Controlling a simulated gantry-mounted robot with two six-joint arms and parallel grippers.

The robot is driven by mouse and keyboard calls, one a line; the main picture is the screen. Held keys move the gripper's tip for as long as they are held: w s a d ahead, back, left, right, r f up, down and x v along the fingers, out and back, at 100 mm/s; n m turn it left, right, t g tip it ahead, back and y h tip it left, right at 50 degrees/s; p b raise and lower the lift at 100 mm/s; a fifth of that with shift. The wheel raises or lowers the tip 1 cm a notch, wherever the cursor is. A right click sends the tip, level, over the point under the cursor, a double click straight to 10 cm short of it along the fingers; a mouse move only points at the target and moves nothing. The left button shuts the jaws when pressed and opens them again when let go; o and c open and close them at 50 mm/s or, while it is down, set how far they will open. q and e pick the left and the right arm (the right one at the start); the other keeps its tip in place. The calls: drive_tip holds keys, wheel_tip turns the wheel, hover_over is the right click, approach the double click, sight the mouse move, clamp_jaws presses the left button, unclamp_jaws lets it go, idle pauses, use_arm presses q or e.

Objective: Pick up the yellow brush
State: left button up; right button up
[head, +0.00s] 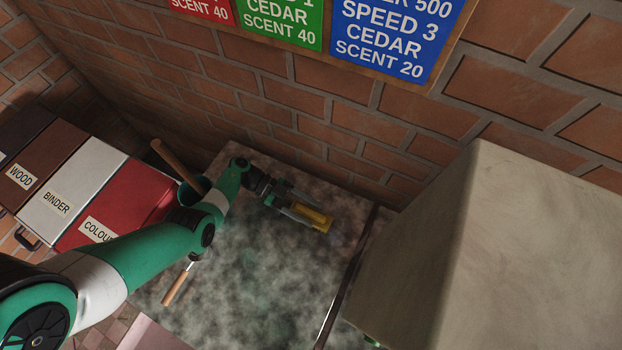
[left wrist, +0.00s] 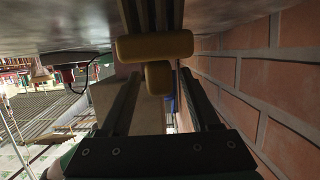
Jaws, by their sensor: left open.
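The yellow brush (head: 312,217) lies on the mottled grey tabletop (head: 270,270), near the brick wall. In the left wrist view the yellow brush (left wrist: 155,46) shows as a wide yellow bar with a shorter yellow piece meeting it, like a T. My left gripper (head: 300,208) is open and low over the brush, its fingers reaching to it. In the left wrist view the short yellow piece lies between the two fingertips (left wrist: 159,80), with a gap to the fingers. Whether a finger touches it I cannot tell. My right gripper is not in view.
A wooden stick (head: 172,158) leans in a dark green cup behind my left arm. A wooden-handled tool (head: 176,286) lies in front. Boxes labelled WOOD, BINDER and COLOUR (head: 97,229) stand left. A large grey block (head: 500,250) stands right, past a dark strip. The brick wall (head: 340,120) is close behind.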

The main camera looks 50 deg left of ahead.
sight(310, 212)
use_arm(q)
drive_tip(key=shift+w+d+f, duration=0.1)
drive_tip(key=shift+w+d, duration=0.1)
drive_tip(key=shift+d, duration=0.15)
drive_tip(key=shift+c, duration=0.3)
clamp_jaws()
wheel_tip(310, 212, up, 4)
drive_tip(key=p, duration=0.3)
drive_tip(key=s+d+r+p, duration=0.9)
drive_tip(key=s+p, duration=0.1)
drive_tip(key=shift+d, duration=0.35)
